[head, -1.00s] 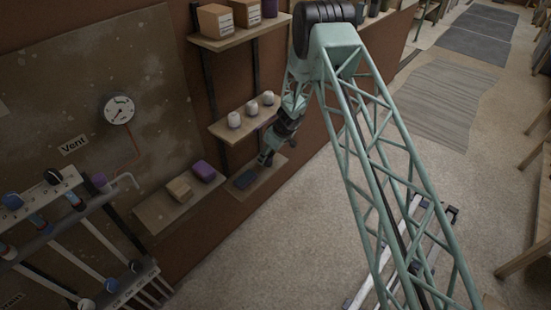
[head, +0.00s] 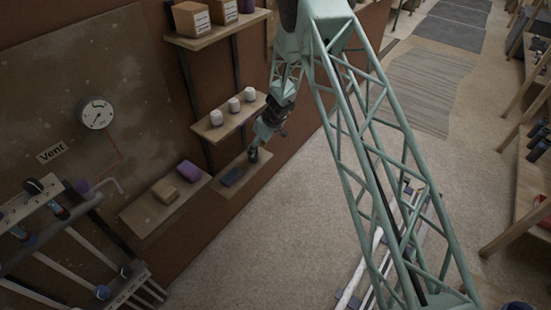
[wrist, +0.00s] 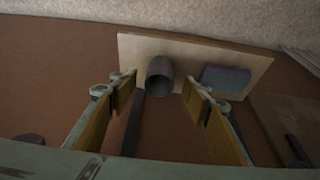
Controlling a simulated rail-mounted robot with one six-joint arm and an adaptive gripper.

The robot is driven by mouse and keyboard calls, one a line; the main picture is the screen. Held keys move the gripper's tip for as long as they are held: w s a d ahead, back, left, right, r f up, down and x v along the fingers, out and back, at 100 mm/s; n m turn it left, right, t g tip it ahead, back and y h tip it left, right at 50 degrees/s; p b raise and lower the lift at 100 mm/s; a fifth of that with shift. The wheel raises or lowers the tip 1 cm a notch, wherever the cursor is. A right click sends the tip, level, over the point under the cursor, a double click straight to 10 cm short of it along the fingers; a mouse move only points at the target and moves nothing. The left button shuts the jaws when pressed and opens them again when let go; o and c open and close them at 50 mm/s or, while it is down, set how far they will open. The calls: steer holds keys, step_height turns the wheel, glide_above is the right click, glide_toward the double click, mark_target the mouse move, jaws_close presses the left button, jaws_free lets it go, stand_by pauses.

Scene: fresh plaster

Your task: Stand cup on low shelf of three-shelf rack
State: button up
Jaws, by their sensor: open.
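The cup (wrist: 160,76) is a dark purple-grey cylinder on the low shelf (wrist: 148,46) in the wrist view. It appears upright, its round open mouth facing the wrist camera. My gripper (wrist: 160,86) is open, one finger on each side of the cup's mouth, with gaps visible on both sides. In the head view my gripper (head: 254,150) is at the low shelf (head: 245,166) of the three-shelf rack. The cup is small and dark there, hard to tell from the fingers. How deep the fingers reach along the cup is unclear.
A blue-purple block (wrist: 226,78) lies beside the cup on the low shelf. White cups (head: 233,105) stand on the middle shelf above, close to my arm. Boxes (head: 191,18) are on the top shelf. A side shelf (head: 150,212) holds a tan block and a purple block.

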steer(key=s+d+b, duration=0.3)
steer(key=s+d, duration=0.3)
steer(key=d, duration=0.2)
steer(key=shift+s, duration=0.3)
stand_by(0.9)
